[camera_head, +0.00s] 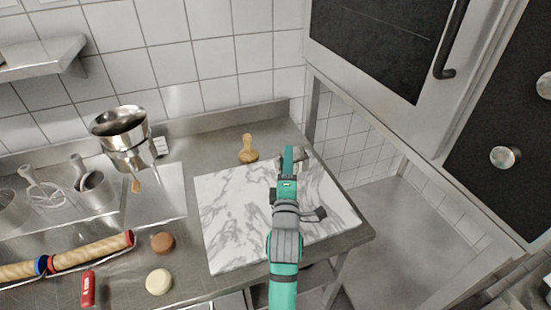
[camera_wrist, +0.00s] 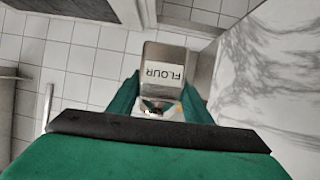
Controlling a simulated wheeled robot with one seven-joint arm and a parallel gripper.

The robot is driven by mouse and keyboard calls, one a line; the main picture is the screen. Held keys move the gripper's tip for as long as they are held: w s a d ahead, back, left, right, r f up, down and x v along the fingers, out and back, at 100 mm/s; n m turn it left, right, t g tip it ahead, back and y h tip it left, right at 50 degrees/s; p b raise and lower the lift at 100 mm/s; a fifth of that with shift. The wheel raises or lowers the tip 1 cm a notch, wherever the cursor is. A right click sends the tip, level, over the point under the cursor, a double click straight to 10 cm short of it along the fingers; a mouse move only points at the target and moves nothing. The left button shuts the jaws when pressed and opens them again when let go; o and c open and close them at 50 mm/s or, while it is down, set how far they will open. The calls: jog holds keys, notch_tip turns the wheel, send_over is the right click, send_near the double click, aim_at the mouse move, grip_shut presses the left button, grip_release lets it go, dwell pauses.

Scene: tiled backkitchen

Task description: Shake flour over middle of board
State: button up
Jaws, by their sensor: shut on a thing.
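The board (camera_head: 225,215) is a white marble slab with grey veins, lying on the steel counter; its veined surface also shows at the right of the wrist view (camera_wrist: 275,75). My gripper (camera_head: 293,165) is over the right, far part of the board. It is shut on a metal flour shaker (camera_wrist: 163,60), with its green fingers on either side. The shaker's white FLOUR label faces the wrist camera and reads upside down. In the head view the shaker (camera_head: 301,160) is mostly hidden by my gripper. No flour is visible on the board.
A wooden-handled tool (camera_head: 248,150) stands at the board's far edge. Rolling pins (camera_head: 92,250), a red-handled item (camera_head: 88,289) and two round pieces (camera_head: 159,281) lie left of the board. An oven (camera_head: 385,40) is at the right.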

aim_at(278, 167)
jog(key=a+n, duration=0.1)
jog(key=f+n+t+y, duration=0.1)
jog(key=n, duration=0.1)
jog(key=shift+a, duration=0.35)
jog(key=n, duration=0.1)
jog(key=n+t, duration=0.1)
jog(key=shift+w+a+f+n+y, duration=0.2)
jog(key=shift+f+n+y, duration=0.1)
jog(key=shift+f+n, duration=0.1)
jog(key=shift+a+n+y, duration=0.4)
jog(key=shift+a, duration=0.05)
jog(key=shift+s+d, duration=0.2)
jog(key=shift+d, duration=0.45)
jog(key=shift+a, duration=0.1)
jog(key=shift+a, duration=0.15)
